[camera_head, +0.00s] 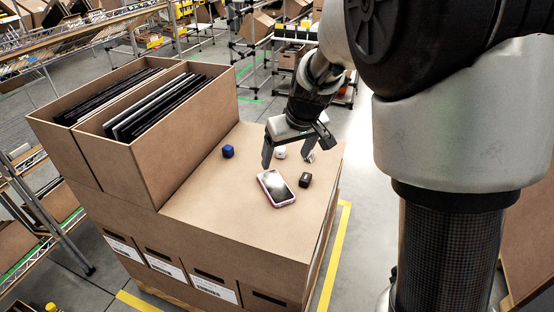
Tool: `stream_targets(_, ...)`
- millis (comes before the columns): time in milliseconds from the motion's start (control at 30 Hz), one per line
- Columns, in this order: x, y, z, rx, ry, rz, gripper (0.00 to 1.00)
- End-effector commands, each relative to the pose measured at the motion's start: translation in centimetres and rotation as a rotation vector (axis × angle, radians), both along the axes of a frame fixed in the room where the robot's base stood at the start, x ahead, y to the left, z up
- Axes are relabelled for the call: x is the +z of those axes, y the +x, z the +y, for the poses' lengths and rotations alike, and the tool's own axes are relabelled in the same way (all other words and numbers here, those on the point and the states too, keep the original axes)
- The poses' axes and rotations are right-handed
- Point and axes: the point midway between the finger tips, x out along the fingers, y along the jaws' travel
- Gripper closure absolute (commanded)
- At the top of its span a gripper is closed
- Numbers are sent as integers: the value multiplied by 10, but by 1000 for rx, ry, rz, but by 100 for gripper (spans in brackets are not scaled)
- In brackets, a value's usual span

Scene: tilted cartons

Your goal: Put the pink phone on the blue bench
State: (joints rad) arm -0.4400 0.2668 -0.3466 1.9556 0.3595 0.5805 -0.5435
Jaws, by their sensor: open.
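The pink phone (276,188) lies flat on the brown carton top, its dark screen facing up and a pink edge showing. My gripper (296,156) is above the carton, just behind the phone in the picture. Its two dark fingers are spread apart with nothing held between them, and it appears clear of the phone. I cannot make out a blue bench in this view.
Open cartons (141,160) with dark flat items stand at left. Wire racks (30,215) stand beyond.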

Motion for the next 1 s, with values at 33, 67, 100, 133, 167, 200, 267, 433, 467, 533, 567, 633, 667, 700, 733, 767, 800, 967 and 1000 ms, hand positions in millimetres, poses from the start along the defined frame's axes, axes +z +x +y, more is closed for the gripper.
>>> stream_targets(33,-9,2,1,0,-2,4,22)
stream_targets(67,-14,4,2,0,-3,4,22)
stream_targets(100,-21,6,2,-1,-2,3,22)
stream_targets(133,-28,8,3,0,-3,5,22)
stream_targets(167,-34,11,4,-2,-2,5,22)
stream_targets(200,-43,14,5,-1,-3,5,22)
stream_targets(267,-55,19,7,-2,-2,5,22)
stream_targets(433,-87,31,13,-1,-1,4,22)
stream_targets(467,-91,33,13,-1,-2,5,22)
stream_targets(533,-99,37,15,-2,0,3,22)
stream_targets(567,-102,38,15,-2,0,3,22)
stream_targets(633,-106,40,16,-1,-1,1,22)
stream_targets(667,-107,41,16,-1,-1,1,22)
stream_targets(700,-109,41,16,-2,-1,1,22)
stream_targets(733,-110,42,17,-2,0,1,22)
stream_targets(767,-113,42,17,-3,0,2,22)
stream_targets(800,-118,44,17,-2,-1,4,22)
stream_targets(967,-141,54,19,-2,-2,4,22)
stream_targets(1000,-146,56,20,-2,-1,3,22)
